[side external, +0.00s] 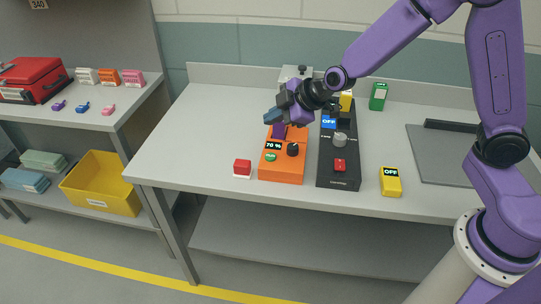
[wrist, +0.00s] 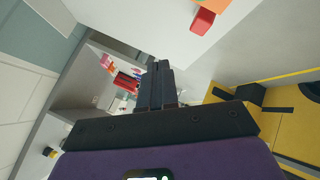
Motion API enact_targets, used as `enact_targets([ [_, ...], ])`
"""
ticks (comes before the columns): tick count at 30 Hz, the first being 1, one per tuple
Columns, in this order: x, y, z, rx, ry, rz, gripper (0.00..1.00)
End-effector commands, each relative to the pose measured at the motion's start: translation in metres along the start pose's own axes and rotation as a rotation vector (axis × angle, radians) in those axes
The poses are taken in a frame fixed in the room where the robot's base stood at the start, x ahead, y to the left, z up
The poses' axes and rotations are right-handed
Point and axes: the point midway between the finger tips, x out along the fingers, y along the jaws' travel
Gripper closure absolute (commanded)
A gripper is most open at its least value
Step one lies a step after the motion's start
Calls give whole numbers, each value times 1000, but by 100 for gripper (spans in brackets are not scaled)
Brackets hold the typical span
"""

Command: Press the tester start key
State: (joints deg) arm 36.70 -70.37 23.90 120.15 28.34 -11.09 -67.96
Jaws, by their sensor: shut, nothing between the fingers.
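An orange box (side external: 281,176) on the bench has a display reading 70 %, a green key (side external: 270,157) and a black knob (side external: 292,149). A black box (side external: 338,176) to its right has a blue OFF display (side external: 328,122), a grey knob (side external: 340,139) and a red key (side external: 339,165). I cannot tell from the lettering which one is the tester. My gripper (side external: 268,116) is above the back of the orange box, pointing left, apart from both keys. In the wrist view its fingers (wrist: 158,80) are together and empty. A purple piece below it partly hides the orange box.
A red-and-white block (side external: 242,169) stands left of the orange box, a yellow OFF device (side external: 390,181) right of the black box. A green device (side external: 378,96) stands behind, a grey mat (side external: 440,160) lies right. The bench's left part is clear. A side shelf holds a red toolbox (side external: 35,80).

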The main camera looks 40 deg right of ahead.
Motion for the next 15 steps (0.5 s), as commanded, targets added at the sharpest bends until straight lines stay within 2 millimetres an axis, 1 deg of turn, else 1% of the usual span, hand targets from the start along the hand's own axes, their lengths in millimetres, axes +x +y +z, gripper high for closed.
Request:
enact_targets([
  [8,1,-2,0,0,0,-3,100],
  [11,4,-4,4,-1,-3,-4,100],
  [15,14,-11,11,-1,-4,-4,100],
])
